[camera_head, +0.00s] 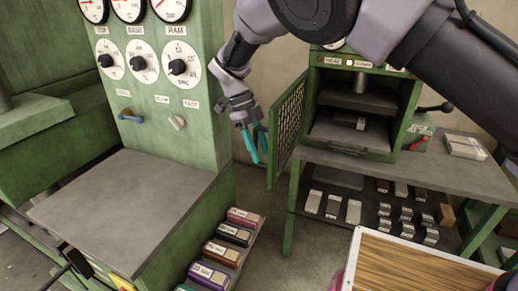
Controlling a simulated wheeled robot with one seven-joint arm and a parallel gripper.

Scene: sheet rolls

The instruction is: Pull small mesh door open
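The small mesh door (288,128) is a green frame with dark wire mesh. It hangs at the left side of a green cabinet (402,118) and stands swung out, so the cabinet's front is uncovered. Inside, a grey shelf and a small dark block (349,121) show. My gripper (258,157) has teal fingers pointing down, just left of the door's outer edge. The fingers are apart with nothing visible between them. Whether a finger touches the door cannot be told from this view.
A green gauge panel (160,98) with dials and knobs stands close on the left, above a grey tabletop (125,208). The cabinet sits on a grey bench (440,172) with metal blocks beneath.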

